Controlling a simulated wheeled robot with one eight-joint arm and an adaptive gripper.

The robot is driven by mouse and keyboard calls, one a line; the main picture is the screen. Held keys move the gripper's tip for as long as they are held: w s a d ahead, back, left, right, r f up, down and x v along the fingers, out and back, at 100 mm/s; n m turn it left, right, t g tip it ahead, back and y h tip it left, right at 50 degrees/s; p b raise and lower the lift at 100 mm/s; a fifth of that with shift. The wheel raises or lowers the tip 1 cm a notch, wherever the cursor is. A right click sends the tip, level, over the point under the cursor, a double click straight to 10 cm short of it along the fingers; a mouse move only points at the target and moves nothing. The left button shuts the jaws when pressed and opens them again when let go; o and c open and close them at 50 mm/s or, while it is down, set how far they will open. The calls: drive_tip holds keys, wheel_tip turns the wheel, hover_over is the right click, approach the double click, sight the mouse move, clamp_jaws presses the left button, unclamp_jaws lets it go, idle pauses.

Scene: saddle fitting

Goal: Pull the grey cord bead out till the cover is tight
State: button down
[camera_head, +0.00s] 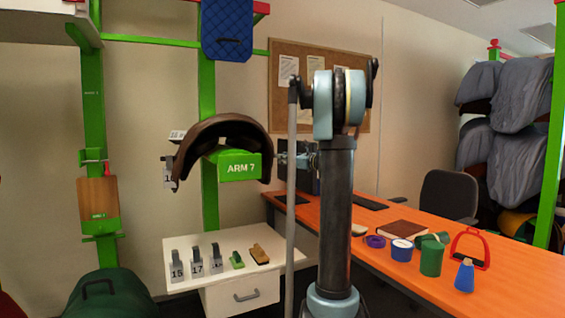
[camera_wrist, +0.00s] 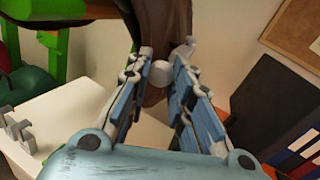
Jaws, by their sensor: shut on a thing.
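A dark brown saddle (camera_head: 222,128) sits over the green rack arm marked ARM 7 (camera_head: 240,168) in the head view. I cannot tell a separate cover from the saddle, nor how tight it is. Its brown side (camera_wrist: 165,30) fills the top middle of the wrist view. The round grey cord bead (camera_wrist: 160,73) is between my fingertips, in front of that brown side. My gripper (camera_wrist: 158,78) is shut on it. A small pale grey piece (camera_wrist: 184,48) shows just above the right finger. In the head view my gripper (camera_head: 290,158) is right of the saddle, partly hidden by my arm.
A white cabinet (camera_head: 215,242) below the saddle holds numbered grey tags, a green piece and a brush. An orange desk (camera_head: 500,285) at right holds tins, a blue bottle and a red stirrup-like frame. Dark binders (camera_wrist: 265,105) stand right of my gripper.

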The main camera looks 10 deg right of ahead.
drive_tip(key=s, duration=0.1)
drive_tip(key=s+d, duration=0.1)
drive_tip(key=s, duration=0.3)
drive_tip(key=shift+d, duration=0.4)
drive_tip(key=c, duration=1.4)
unclamp_jaws()
drive_tip(key=shift+s, duration=0.1)
drive_tip(key=v, duration=1.1)
drive_tip(key=shift+s+d, duration=0.25)
drive_tip(key=shift+s, duration=0.05)
